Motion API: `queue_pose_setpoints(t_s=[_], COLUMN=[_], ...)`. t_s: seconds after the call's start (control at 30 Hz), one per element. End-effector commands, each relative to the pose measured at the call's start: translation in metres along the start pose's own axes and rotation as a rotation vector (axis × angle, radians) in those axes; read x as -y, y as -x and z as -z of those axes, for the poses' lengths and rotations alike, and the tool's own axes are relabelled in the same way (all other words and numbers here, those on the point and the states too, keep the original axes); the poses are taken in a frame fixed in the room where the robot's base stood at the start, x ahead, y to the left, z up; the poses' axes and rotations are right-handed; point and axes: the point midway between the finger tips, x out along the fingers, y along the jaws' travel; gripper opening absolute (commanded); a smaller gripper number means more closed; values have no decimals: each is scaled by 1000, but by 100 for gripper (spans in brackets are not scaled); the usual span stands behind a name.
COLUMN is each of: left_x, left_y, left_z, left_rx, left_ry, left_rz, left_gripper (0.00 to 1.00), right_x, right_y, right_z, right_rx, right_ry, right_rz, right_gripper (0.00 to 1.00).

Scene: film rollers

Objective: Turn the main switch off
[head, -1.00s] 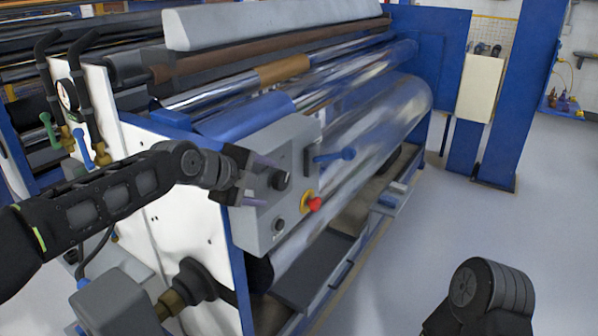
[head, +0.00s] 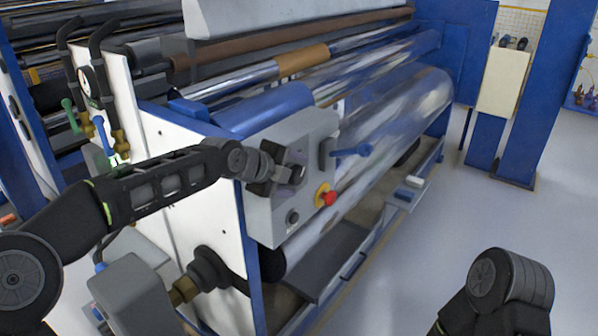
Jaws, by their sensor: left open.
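The grey control panel (head: 267,212) stands on the near end of the roller machine. Its upper black rotary knob (head: 298,173), which looks like the main switch, is partly hidden by my left gripper (head: 284,175). The gripper is open, with its fingers at the knob, apparently on either side of it. I cannot tell whether they touch it, nor which way the knob points. My right arm shows at the lower right, but its gripper is out of view.
On the same panel are a red button (head: 329,199) on a yellow base and a smaller black knob (head: 292,217). A blue lever (head: 353,151) juts out to the right. Long rollers (head: 390,112) run behind the panel. The floor (head: 430,245) to the right is clear.

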Motion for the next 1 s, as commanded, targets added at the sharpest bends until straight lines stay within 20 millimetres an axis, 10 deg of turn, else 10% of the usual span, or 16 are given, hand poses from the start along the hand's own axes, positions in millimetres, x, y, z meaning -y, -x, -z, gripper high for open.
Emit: queue_pose_setpoints(t_s=[0.5,1.0], left_x=[0,0], left_y=[-27,-27], left_z=[0,0], left_rx=[1,0], left_ry=[0,0], left_rz=[1,1], left_gripper=[68,28], right_x=[2,2], right_y=[10,10], right_z=[0,0], right_rx=[3,3], right_ry=[-2,-2], right_rz=[-4,-4], right_gripper=[36,36])
